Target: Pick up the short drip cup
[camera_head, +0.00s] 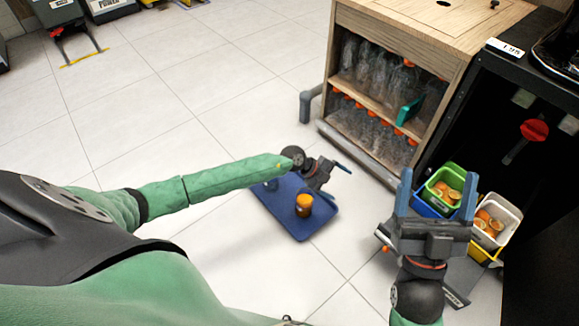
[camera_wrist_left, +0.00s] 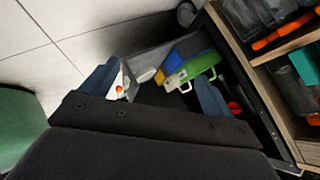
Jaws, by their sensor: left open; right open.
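I cannot tell for sure which thing is the short drip cup. A short dark cup with an orange top (camera_head: 304,206) stands upright on a blue tray (camera_head: 318,225) on the floor. A small bluish item (camera_head: 271,184) is on the same tray, partly hidden by my left arm. My left gripper (camera_head: 335,178) is open and empty above the tray's far right side. In the left wrist view its open fingers (camera_wrist_left: 155,90) frame containers in the distance. My right gripper (camera_head: 437,192) is open and empty, in front of the coloured bins.
A green bin (camera_head: 444,176) and a white bin (camera_head: 511,212) hold oranges beside the black machine (camera_head: 525,90). A wooden cabinet (camera_head: 425,22) with shelves of bottles stands behind the grippers.

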